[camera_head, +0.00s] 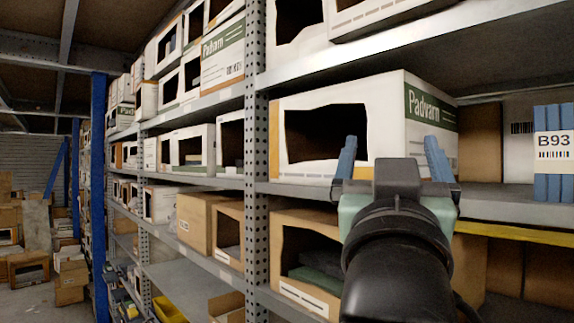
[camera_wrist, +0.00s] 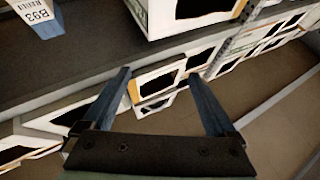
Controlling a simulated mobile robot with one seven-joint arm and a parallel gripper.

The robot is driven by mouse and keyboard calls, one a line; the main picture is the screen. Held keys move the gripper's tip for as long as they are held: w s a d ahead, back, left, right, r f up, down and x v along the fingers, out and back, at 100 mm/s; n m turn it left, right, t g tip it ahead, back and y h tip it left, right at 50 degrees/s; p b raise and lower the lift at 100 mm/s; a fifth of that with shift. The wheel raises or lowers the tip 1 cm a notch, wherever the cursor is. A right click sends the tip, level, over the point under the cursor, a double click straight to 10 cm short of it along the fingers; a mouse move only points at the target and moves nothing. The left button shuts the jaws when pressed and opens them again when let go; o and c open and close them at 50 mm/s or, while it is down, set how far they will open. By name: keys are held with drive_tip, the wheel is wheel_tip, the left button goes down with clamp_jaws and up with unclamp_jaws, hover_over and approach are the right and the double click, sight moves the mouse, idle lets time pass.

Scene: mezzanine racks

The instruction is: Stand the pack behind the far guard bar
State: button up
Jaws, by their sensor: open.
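My gripper (camera_head: 392,150) is open, its two blue fingers spread and nothing between them. It is in front of the shelf edge, overlapping a white Padvarn box in the head view. The fingers also show in the wrist view (camera_wrist: 159,74). A blue ribbed pack-like thing (camera_head: 567,172) with a white B93 label stands upright on the shelf at the right, cut by the picture edge. It also shows at the upper left of the wrist view (camera_wrist: 45,22), apart from my fingers. I cannot make out a guard bar for certain.
The open-fronted white Padvarn box (camera_head: 428,115) stands on the same shelf (camera_head: 490,206), left of the B93 thing. A yellow strip (camera_head: 515,232) runs below that shelf. A perforated grey upright (camera_head: 257,150) and more boxed shelves lie left. The aisle floor (camera_head: 50,303) is far left.

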drive_tip(key=s+a+f+n+t+y, duration=0.1)
drive_tip(key=s+a+n+t+y, duration=0.3)
drive_tip(key=s+a+y, duration=0.4)
drive_tip(key=s+a, duration=0.3)
drive_tip(key=s, duration=0.1)
drive_tip(key=shift+a+f+t+y, duration=0.25)
drive_tip(key=shift+a+t+y, duration=0.05)
drive_tip(key=shift+a, duration=0.05)
drive_tip(key=shift+w, duration=0.1)
